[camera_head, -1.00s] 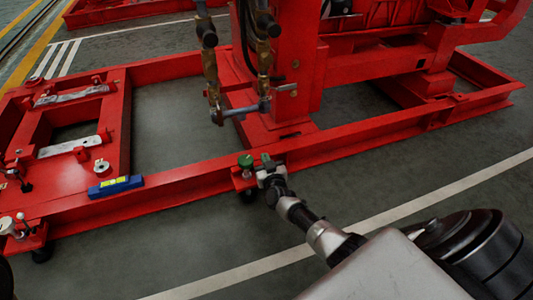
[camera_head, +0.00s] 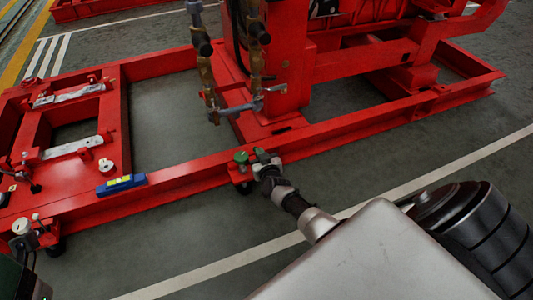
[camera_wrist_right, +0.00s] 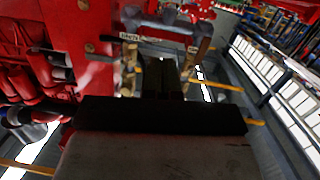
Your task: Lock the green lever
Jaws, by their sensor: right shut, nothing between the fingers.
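A round green knob (camera_head: 241,157) sits on a small red bracket on the near rail of the red frame. Just right of it is a second, darker green piece (camera_head: 262,154), partly hidden by my gripper. I cannot tell which of the two is the lever. My right gripper (camera_head: 267,165) is shut and empty at the bracket, just right of the round knob. I cannot tell whether it touches the darker piece. In the right wrist view the dark fingers (camera_wrist_right: 162,78) are together, and no green part shows clearly. My left gripper is not in view.
The red base frame (camera_head: 190,166) runs across the view. A blue level (camera_head: 121,185) lies on it at the left. Brass and grey pipes (camera_head: 206,75) hang above the frame. Grey floor (camera_head: 440,160) with a white line is clear at the right.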

